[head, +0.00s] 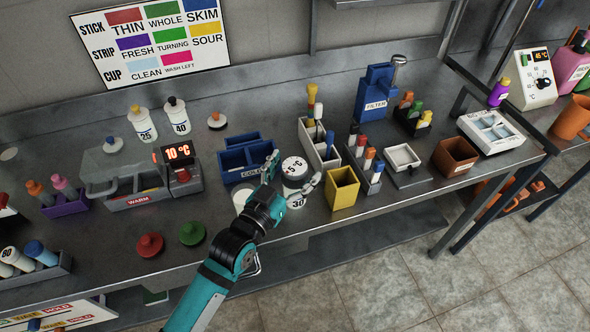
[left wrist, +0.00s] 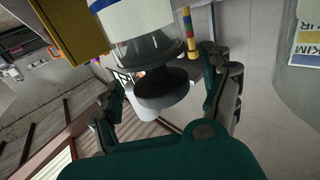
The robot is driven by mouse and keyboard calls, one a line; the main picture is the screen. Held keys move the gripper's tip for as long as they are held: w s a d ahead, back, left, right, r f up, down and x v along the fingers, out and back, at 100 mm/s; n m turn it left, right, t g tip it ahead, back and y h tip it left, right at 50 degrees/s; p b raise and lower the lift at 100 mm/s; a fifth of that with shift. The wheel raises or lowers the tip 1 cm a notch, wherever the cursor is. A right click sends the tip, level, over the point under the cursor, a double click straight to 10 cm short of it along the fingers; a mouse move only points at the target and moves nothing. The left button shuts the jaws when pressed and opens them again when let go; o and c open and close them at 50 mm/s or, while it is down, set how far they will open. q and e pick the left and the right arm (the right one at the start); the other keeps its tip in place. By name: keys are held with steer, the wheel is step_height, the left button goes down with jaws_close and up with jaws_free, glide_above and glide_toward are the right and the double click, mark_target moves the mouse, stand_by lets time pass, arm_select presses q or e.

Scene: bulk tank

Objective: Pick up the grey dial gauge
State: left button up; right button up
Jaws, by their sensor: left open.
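The grey dial gauge (head: 295,168), a round white face reading "5 °C" with a grey rim, is near the front of the metal bench. A white bottle marked 30 (head: 297,201) shows just below it; I cannot tell whether they touch. My left gripper (head: 292,176) is open, one finger on the left of the gauge and the other on its right. In the left wrist view a dark grey round part (left wrist: 167,89) lies between the spread fingers (left wrist: 168,95), below a clear, white and blue body. I cannot tell whether the fingers touch it.
A blue bin (head: 246,159) stands left of the gauge. A yellow square cup (head: 342,188) and a white rack (head: 320,150) with upright sticks stand close on its right. Red (head: 149,245) and green (head: 192,233) lids lie on the clearer front left bench.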

arm_select(q)
steer(key=shift+w+d, duration=0.2)
steer(key=shift+w, duration=0.1)
steer(key=shift+c, duration=0.4)
steer(key=c, duration=1.2)
arm_select(e)
steer(key=shift+s+a+r, duration=0.1)
steer(key=shift+s+a, duration=0.05)
steer(key=shift+a, duration=0.25)
steer(key=shift+d, duration=0.1)
